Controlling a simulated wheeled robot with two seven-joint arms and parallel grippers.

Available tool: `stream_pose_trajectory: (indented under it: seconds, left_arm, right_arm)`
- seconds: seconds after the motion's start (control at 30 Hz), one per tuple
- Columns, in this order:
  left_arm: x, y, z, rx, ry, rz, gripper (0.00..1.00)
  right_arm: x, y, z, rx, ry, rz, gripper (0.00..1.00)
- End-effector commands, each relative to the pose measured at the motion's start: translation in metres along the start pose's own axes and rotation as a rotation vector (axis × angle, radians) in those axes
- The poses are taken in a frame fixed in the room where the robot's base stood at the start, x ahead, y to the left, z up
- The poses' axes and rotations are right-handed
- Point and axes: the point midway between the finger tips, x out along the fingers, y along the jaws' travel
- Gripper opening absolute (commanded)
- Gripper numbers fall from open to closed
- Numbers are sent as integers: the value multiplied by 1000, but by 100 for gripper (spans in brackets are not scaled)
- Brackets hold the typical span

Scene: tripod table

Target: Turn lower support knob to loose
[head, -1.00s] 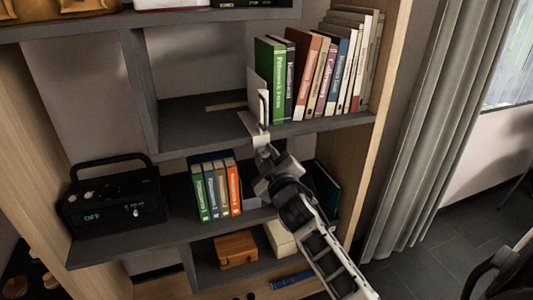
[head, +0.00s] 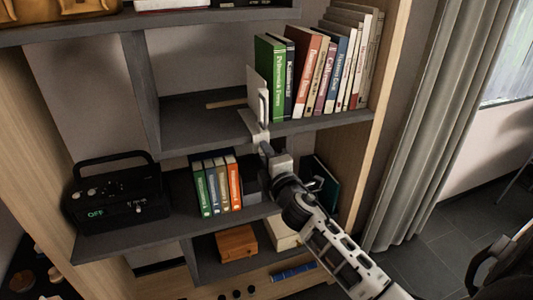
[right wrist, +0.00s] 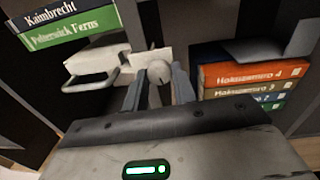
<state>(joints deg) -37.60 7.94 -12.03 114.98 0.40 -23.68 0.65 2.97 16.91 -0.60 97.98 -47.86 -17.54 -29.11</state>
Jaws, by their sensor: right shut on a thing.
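A white bookend support (head: 257,88) with a loop handle stands against the row of books on the middle shelf. Its lower part wraps the shelf's front edge, and it also shows in the right wrist view (right wrist: 100,55). A round pale knob (right wrist: 157,72) on the support sits between the fingers of my right gripper (right wrist: 158,92), which is shut on it. In the head view my right gripper (head: 264,148) is at the shelf edge just below the support, and the knob is hidden there. I see no mark showing the knob's setting. My left gripper is not in view.
Upright books (head: 310,75) fill the right of the middle shelf (head: 190,130). Shorter books (head: 216,185) and a black radio (head: 118,200) stand on the shelf below. A wooden box (head: 237,243) sits lower down. A grey curtain (head: 440,110) hangs at right.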

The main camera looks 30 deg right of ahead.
Motion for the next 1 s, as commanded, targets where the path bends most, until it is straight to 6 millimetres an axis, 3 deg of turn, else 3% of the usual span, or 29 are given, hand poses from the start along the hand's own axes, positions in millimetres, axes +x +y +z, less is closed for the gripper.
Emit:
stream_pose_trajectory:
  seconds: [0.33,0.87,0.9,0.97,1.0]
  left_arm:
    - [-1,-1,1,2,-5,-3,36]
    - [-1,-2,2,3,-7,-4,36]
    - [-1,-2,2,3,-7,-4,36]
    - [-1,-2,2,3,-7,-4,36]
    - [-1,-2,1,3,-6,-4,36]
  right_arm:
    - [0,0,0,-145,7,-1,4]
    - [0,0,0,-170,8,-1,4]
    - [0,0,0,-170,8,-1,30]
    - [0,0,0,-170,8,-1,46]
    - [0,0,0,-170,8,-1,48]
